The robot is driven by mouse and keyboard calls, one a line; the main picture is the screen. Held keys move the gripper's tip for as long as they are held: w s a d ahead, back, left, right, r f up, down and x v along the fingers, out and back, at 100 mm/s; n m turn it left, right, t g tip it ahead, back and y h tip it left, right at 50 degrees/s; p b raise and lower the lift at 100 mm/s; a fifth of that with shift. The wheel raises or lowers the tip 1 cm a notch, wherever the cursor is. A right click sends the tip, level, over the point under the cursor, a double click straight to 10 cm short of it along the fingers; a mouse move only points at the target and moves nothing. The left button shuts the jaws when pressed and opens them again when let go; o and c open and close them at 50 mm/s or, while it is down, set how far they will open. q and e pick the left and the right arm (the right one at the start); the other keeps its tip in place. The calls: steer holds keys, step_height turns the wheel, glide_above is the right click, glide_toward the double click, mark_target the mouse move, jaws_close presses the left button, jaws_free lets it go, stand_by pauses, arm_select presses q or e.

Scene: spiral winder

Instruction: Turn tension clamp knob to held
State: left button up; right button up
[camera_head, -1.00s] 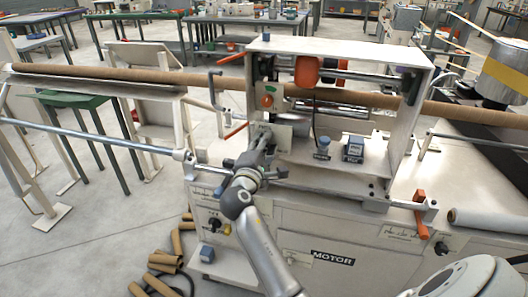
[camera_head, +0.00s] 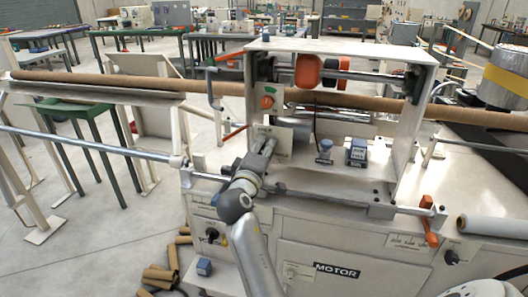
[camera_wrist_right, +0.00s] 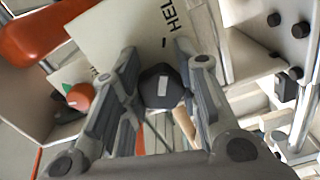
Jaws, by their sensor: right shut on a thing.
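The tension clamp knob (camera_wrist_right: 160,88) is dark with a white mark on its face, in the middle of the wrist view. It sits in front of a pale plate (camera_wrist_right: 115,32) with letters reading "HEL"; the rest of the word is hidden. My right gripper (camera_wrist_right: 158,92) is shut on the knob, one finger on each side. In the head view my right gripper (camera_head: 266,146) reaches the pale plate (camera_head: 283,138) low on the left of the machine's frame, and hides the knob there. My left gripper is not in view.
A red knob (camera_head: 267,101) sits above the plate, left of an orange roller (camera_head: 308,71). A long brown tube (camera_head: 150,82) runs across the machine. Two blue-grey controls (camera_head: 357,152) stand on the shelf to the right. A steel rod (camera_head: 90,143) extends left.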

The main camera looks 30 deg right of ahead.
steer(key=shift+f, duration=0.1)
steer(key=o, duration=1)
